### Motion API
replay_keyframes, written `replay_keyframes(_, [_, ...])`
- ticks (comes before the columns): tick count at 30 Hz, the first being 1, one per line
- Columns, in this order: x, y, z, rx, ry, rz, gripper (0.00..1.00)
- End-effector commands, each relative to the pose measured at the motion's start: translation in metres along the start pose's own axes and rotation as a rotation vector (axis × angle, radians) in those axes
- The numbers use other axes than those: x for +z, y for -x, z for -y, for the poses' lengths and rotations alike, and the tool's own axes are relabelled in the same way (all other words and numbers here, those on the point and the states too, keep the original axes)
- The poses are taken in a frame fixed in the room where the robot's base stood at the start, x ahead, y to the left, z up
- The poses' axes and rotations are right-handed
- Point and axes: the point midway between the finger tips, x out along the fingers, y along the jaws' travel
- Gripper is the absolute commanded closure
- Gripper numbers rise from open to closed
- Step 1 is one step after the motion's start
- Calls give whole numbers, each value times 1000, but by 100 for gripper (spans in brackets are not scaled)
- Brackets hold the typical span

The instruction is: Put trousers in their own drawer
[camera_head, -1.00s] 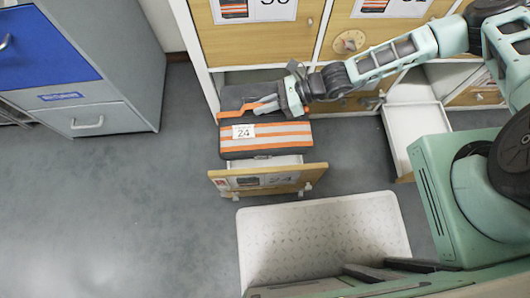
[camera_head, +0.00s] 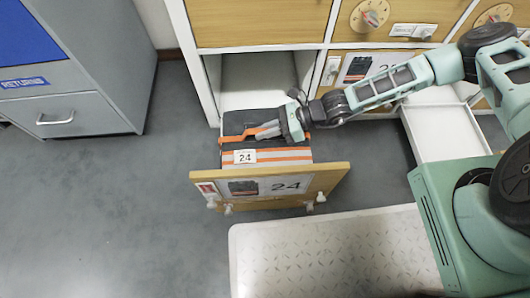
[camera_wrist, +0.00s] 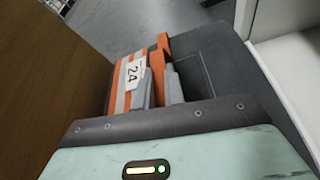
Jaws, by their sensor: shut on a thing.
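The trousers (camera_head: 240,156) are a folded dark grey bundle with orange and pale stripes and a white 24 tag. They also show in the wrist view (camera_wrist: 122,90). They lie level within the opening of the pulled-out drawer (camera_head: 327,185), whose wooden front carries a 24 label and a trousers picture. Their near edge sits behind the top of that front. My gripper (camera_head: 262,132) reaches in from the right and is shut on the orange edge of the trousers; its fingers show in the wrist view (camera_wrist: 160,88). Whether the trousers touch the drawer floor is hidden.
A second open white drawer (camera_head: 440,135) stands to the right, under my arm. A white textured surface (camera_head: 330,255) lies in front. A grey and blue cabinet labelled RETURNS (camera_head: 80,115) stands at left. Closed wooden drawers (camera_head: 260,22) are above. Floor at left is clear.

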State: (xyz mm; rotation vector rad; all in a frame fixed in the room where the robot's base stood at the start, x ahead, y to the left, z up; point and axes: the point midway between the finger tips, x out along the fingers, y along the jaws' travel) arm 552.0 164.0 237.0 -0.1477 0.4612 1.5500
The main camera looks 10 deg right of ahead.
Motion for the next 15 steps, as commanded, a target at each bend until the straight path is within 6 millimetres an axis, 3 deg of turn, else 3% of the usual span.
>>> replay_keyframes(6, [-38, -17, 8, 2, 0, 3, 100])
replay_keyframes(15, [-64, -27, 13, 1, 0, 2, 100])
